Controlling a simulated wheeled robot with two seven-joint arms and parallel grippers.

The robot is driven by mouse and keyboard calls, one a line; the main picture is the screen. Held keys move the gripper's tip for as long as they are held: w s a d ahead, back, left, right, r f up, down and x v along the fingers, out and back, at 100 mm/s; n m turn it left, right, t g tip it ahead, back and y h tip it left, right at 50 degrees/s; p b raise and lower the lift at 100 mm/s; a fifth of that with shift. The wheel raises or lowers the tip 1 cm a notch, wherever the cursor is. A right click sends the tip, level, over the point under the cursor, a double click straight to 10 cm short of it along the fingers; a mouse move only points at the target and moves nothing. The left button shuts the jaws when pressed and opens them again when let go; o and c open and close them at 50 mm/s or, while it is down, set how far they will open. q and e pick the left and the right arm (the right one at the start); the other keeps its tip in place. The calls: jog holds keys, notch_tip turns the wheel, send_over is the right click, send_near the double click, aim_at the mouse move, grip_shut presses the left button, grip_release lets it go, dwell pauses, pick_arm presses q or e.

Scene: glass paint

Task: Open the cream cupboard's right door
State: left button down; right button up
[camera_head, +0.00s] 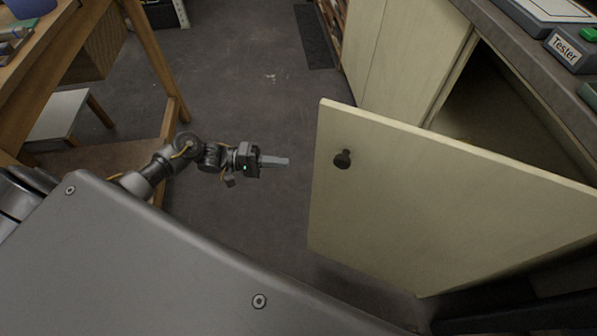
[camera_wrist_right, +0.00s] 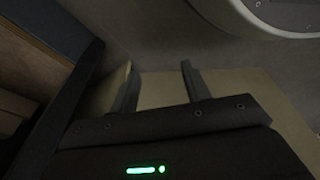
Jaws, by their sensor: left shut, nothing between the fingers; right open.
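The cream cupboard (camera_head: 393,62) stands at the right under a grey worktop. One of its doors (camera_head: 440,190) stands wide open, swung out toward me, and the dark inside shows behind it. A dark round knob (camera_head: 342,159) sits near the door's free upper corner. My left gripper (camera_head: 287,161) is shut and empty, left of the door's free edge and apart from it. My right gripper (camera_wrist_right: 157,68) is open in the right wrist view, with a pale cream panel, probably the door, beyond its fingers. Whether it touches the panel I cannot tell. The head view does not show this gripper.
A wooden table (camera_head: 92,22) with a white shelf or stool (camera_head: 62,118) stands at the left, close to my left arm. The grey worktop (camera_head: 500,40) holds a box labelled Tester (camera_head: 566,48). A dark mat (camera_head: 314,36) lies on the floor. The floor between is clear.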

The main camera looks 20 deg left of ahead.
pick_arm(q)
jog(key=d+p, duration=0.1)
jog(key=d, duration=0.8)
jog(key=shift+s, duration=0.3)
pick_arm(e)
jog(key=shift+s+d+f, duration=0.3)
jog(key=shift+s+f, duration=0.25)
jog(key=shift+f, duration=0.3)
jog(key=shift+s+d+f, duration=0.3)
jog(key=shift+s+f, duration=0.25)
jog(key=shift+f, duration=0.25)
pick_arm(q)
jog(key=shift+d, duration=0.1)
pick_arm(e)
jog(key=shift+r, duration=0.1)
